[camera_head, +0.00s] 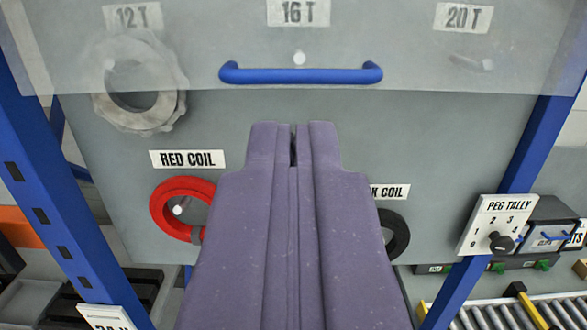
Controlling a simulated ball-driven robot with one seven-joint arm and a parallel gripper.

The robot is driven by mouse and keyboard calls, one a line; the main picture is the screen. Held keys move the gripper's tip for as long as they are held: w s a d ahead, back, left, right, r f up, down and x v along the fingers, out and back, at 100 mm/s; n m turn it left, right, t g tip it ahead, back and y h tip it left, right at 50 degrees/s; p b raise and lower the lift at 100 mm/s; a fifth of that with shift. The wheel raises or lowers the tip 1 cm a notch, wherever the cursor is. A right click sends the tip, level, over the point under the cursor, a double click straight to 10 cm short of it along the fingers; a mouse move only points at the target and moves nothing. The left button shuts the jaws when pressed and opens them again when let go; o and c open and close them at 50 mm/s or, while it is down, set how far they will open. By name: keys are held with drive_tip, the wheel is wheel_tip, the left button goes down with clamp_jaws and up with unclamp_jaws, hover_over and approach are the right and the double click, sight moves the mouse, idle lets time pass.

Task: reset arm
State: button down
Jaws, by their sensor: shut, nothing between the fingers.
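My gripper (301,127) is shut and empty. Its purple fingers point up the middle of the view, in front of the grey board (350,135). Its tips lie below the blue handle (300,75) in the picture, with a visible gap between them and the handle. The gripper hides the board's lower middle and part of the label ending "K COIL" (390,191).
A clear panel carries the handle. A grey ring (102,112) hangs behind it under "12 T". A red coil (160,208) and a black coil (398,238) flank my gripper. Blue posts (50,200) frame the board. A peg tally (493,224) and roller conveyor (540,312) are right.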

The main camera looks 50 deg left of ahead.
drive_tip(key=w+d+f+m+t+h, duration=0.1)
drive_tip(key=w+d+f+m+h, duration=0.4)
drive_tip(key=d, duration=0.4)
drive_tip(key=w+d+f+m+t+h, duration=0.1)
drive_tip(key=w+d+f+m+h, duration=0.3)
drive_tip(key=w+d+f+h, duration=0.3)
drive_tip(key=shift+d+f+m+t+h, duration=0.3)
drive_tip(key=shift+d+m+t+h, duration=0.1)
drive_tip(key=shift+d+h, duration=0.7)
